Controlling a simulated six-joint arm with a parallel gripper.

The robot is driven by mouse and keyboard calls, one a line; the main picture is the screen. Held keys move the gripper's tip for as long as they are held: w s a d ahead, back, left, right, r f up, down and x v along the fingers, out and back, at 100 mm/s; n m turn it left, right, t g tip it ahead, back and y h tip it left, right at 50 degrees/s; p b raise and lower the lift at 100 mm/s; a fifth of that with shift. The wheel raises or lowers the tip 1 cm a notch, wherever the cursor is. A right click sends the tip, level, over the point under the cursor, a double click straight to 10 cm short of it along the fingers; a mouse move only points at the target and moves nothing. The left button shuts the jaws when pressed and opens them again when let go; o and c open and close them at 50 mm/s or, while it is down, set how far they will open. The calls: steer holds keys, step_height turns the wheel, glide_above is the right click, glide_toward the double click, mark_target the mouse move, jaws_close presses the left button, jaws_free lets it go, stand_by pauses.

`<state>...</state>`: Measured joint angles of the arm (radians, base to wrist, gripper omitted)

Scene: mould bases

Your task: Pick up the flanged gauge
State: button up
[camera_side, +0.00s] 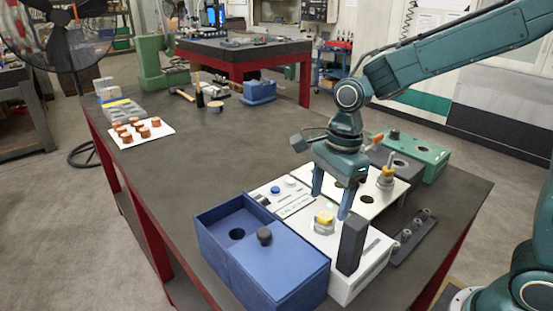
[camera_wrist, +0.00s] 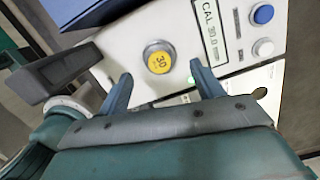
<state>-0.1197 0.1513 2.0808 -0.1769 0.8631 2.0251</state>
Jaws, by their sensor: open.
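A round yellow-topped piece with a wider pale collar (camera_side: 324,221) stands upright in a white base (camera_side: 352,284); I take it to be the flanged gauge. In the wrist view its yellow top (camera_wrist: 158,58) is marked 30. My gripper (camera_side: 330,205) is above it, pointing down, fingers apart. In the wrist view the gripper (camera_wrist: 162,80) shows nothing between its fingertips, and the yellow top lies just beyond them, roughly centred. Whether the fingers reach down to its height is hard to tell.
A blue box (camera_side: 285,268) with a dark knob (camera_side: 264,236) adjoins the base. A tall dark block (camera_side: 351,243) stands close to my gripper. The table's left middle is clear.

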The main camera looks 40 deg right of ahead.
mark_target(326, 215)
steer(key=shift+a+f, duration=0.15)
steer(key=shift+f, duration=1)
steer(key=shift+a+f, duration=0.1)
steer(key=shift+f, duration=1)
steer(key=c, duration=1.5)
jaws_close()
steer(key=shift+r, duration=0.25)
step_height(326, 215, up, 20)
steer(key=shift+f, duration=0.2)
